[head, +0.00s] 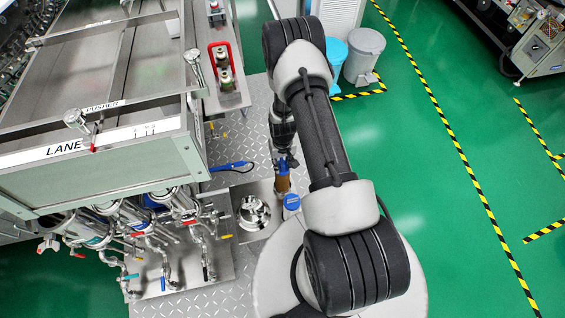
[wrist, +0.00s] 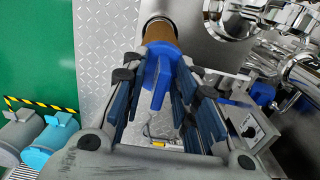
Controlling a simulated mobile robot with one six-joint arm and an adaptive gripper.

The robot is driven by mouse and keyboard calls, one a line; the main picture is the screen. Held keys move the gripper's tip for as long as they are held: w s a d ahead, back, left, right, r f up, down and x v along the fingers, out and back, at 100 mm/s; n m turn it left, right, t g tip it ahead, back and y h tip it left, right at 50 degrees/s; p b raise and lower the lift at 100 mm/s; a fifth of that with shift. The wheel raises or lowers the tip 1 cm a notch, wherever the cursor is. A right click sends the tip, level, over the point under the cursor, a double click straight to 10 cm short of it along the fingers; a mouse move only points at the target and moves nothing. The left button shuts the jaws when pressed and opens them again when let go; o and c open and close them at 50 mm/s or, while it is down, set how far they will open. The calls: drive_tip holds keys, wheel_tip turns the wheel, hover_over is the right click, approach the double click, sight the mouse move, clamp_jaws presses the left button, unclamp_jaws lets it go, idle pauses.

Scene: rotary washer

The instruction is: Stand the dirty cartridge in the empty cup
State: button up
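The brown cartridge (wrist: 161,32) has a blue top with a narrow upright fin (wrist: 158,78). In the wrist view its far end meets a pale round rim (wrist: 150,19), which looks like a cup's edge; how deep it sits is hidden. In the head view the brown cartridge (head: 282,184) stands roughly upright below my gripper (head: 282,160). In the wrist view the fingers of my gripper (wrist: 163,88) are spread either side of the blue top, with gaps beside the fin. Whether a pad touches the wider part is unclear.
A blue-topped item (head: 292,203) stands right beside the cartridge. Shiny steel fittings (head: 254,213) are just left of it, and a blue-handled tool (head: 230,166) lies farther left. The big LANE machine (head: 95,160) fills the left. Two bins (head: 362,55) stand at the back.

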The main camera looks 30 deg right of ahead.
drive_tip(key=a+r+n+t+p, duration=0.1)
drive_tip(key=a+r+p, duration=0.15)
drive_tip(key=r, duration=1.75)
drive_tip(key=a+r+t+p, duration=0.1)
drive_tip(key=a+r, duration=0.2)
drive_tip(key=r, duration=1.7)
drive_tip(key=s+a+r+n+t, duration=0.1)
drive_tip(key=s+a+r, duration=0.2)
drive_tip(key=s+r, duration=0.4)
drive_tip(key=s+a+r+n+t, duration=0.1)
drive_tip(key=s+a+r, duration=0.3)
drive_tip(key=s+r, duration=0.3)
drive_tip(key=s, duration=0.5)
drive_tip(key=shift+s+r+t, duration=0.3)
drive_tip(key=shift+s+r, duration=0.05)
